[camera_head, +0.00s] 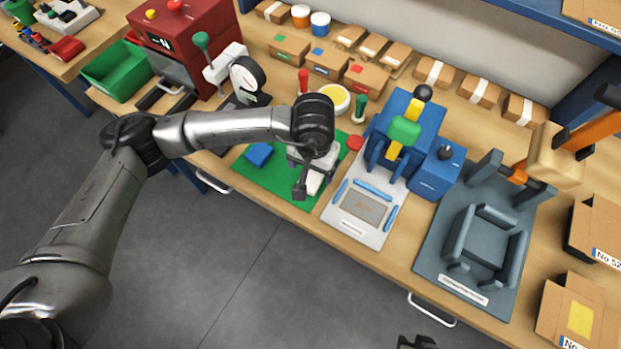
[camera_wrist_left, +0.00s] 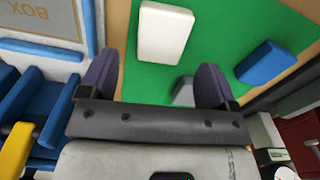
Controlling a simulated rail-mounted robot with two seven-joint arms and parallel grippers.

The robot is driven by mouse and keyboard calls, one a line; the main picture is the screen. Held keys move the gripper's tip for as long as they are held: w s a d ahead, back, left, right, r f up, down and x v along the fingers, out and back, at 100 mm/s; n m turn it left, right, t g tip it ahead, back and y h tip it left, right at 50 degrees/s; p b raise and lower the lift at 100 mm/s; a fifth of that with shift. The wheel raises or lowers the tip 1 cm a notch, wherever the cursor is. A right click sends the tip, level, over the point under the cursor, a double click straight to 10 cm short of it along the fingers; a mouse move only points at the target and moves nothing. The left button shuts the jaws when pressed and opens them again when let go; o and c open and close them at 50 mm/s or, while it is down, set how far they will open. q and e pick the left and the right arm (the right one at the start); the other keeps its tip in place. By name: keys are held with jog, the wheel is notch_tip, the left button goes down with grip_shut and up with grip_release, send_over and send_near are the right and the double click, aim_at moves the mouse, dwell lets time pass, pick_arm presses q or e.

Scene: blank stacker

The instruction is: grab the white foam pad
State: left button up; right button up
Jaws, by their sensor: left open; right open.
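The white foam pad (camera_wrist_left: 165,32) lies flat on a green mat (camera_wrist_left: 210,25) in the left wrist view, beyond the fingertips. In the head view the pad (camera_head: 314,184) is partly hidden by my left gripper (camera_head: 304,188), which hangs over the mat. In the left wrist view my left gripper (camera_wrist_left: 156,72) is open, with nothing held between its dark fingers. A blue block (camera_wrist_left: 265,62) and a grey block (camera_wrist_left: 183,91) lie on the same mat, the grey one near the right finger. Only a dark tip of my right gripper (camera_head: 415,342) shows at the bottom edge of the head view.
A blue press (camera_head: 405,130) with a white base plate (camera_head: 362,209) stands right of the mat. A grey fixture (camera_head: 480,240) is further right. A red machine (camera_head: 195,40) and a dial gauge (camera_head: 246,76) stand to the left. Boxes line the back.

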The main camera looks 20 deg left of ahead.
aim_at(313, 175)
pick_arm(q)
notch_tip(313, 175, down, 3)
jog(key=shift+f, duration=0.2)
jog(key=shift+c, duration=0.2)
jog(key=c, duration=1)
jog(key=shift+o, duration=0.2)
jog(key=shift+r, duration=0.15)
